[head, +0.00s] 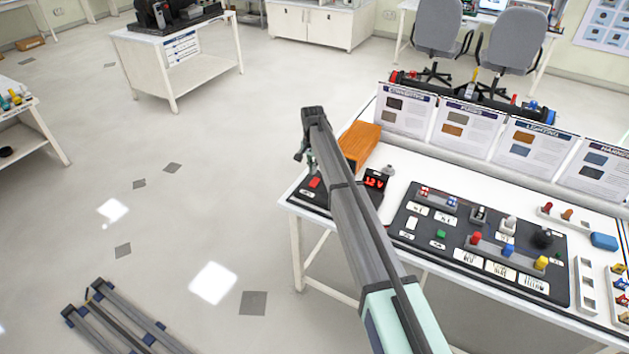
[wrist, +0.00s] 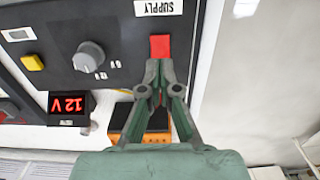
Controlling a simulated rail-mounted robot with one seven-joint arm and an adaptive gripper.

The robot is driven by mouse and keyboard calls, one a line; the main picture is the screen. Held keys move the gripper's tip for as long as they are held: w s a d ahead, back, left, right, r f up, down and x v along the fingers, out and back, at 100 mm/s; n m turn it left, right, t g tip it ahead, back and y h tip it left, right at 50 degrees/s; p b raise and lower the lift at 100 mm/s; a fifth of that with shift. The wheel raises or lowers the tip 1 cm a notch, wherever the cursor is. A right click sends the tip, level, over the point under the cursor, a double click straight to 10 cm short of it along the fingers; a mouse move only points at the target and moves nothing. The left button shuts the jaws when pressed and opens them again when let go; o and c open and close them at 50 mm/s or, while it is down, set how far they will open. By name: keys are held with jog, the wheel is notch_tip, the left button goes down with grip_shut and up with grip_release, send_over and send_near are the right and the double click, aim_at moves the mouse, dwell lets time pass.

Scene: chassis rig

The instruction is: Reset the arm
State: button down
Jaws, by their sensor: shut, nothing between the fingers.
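My arm (head: 350,220) reaches from the bottom of the head view up to the left end of the rig table. My gripper (head: 302,157) hangs at its far end, mostly hidden behind the wrist, above the supply panel. In the wrist view my gripper (wrist: 160,68) is shut and empty, fingers together. Its tips appear right at the lower edge of a red switch (wrist: 160,46) under the SUPPLY label; I cannot tell whether they touch it. The red switch also shows in the head view (head: 314,183). A 12 V display (head: 375,181) is lit red.
An orange box (head: 360,141) stands close beside the arm. The black control panel (head: 470,260) with several knobs and coloured terminals lies to the right. Upright cards (head: 465,125) line the table's back. Open floor (head: 215,190) lies to the left.

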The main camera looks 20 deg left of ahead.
jog(key=shift+r, duration=0.5)
jog(key=s+a+f+n+t+h+b, duration=0.1)
jog(key=s+f+n+t+h+b, duration=0.1)
jog(key=s+f+n, duration=0.35)
jog(key=s+a+f+n+t+h+b, duration=0.1)
jog(key=s+a+f+n+h, duration=0.1)
jog(key=s+f, duration=0.55)
jog(key=s+d+f+m+g, duration=0.15)
jog(key=s+d+f, duration=0.4)
jog(key=d, duration=0.65)
jog(key=s+d+f+g, duration=0.2)
jog(key=s+d+f, duration=0.3)
jog(key=d, duration=0.6)
jog(key=s+d+f+m+g, duration=0.1)
jog(key=s+d+f, duration=0.3)
jog(key=d+f, duration=0.55)
jog(key=s+d+f+m+g+y, duration=0.1)
jog(key=s+d+f+g, duration=0.15)
jog(key=s+d, duration=1.45)
jog(key=s+d+r+m+g+y, duration=0.1)
jog(key=s+d, duration=0.1)
jog(key=s, duration=0.7)
jog(key=s+d+r+m+g+y, duration=0.1)
jog(key=s+d+y, duration=0.1)
jog(key=s, duration=0.7)
jog(key=shift+s+d+g+p, duration=0.15)
jog(key=shift+d+g+p, duration=0.25)
jog(key=shift+d, duration=0.2)
